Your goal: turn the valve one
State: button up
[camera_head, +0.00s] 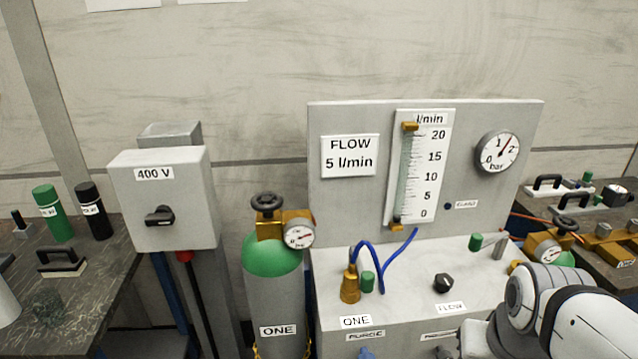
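A grey gas cylinder with a green shoulder (272,255) stands in the middle and bears the label ONE. On its top is a brass valve body (270,228) with a dark handwheel (267,202), the valve of cylinder one. A small round gauge (299,235) sits on the right side of the valve body. Nothing touches the handwheel. White and grey links of my own arm show at the bottom right, well apart from the valve. My gripper is not in view.
A grey panel (350,210) beside the cylinder carries a flow tube (405,170), a bar gauge (497,152) and a blue hose (383,270). A 400 V switch box (165,205) stands on the left. A second handwheel (566,225) shows at far right. The space above the cylinder is clear.

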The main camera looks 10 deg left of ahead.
aim_at(266, 205)
jog(key=z, duration=0.1)
jog(key=k, duration=1.75)
jog(key=u, duration=0.75)
jog(key=i, duration=1.5)
jog(key=u, duration=0.05)
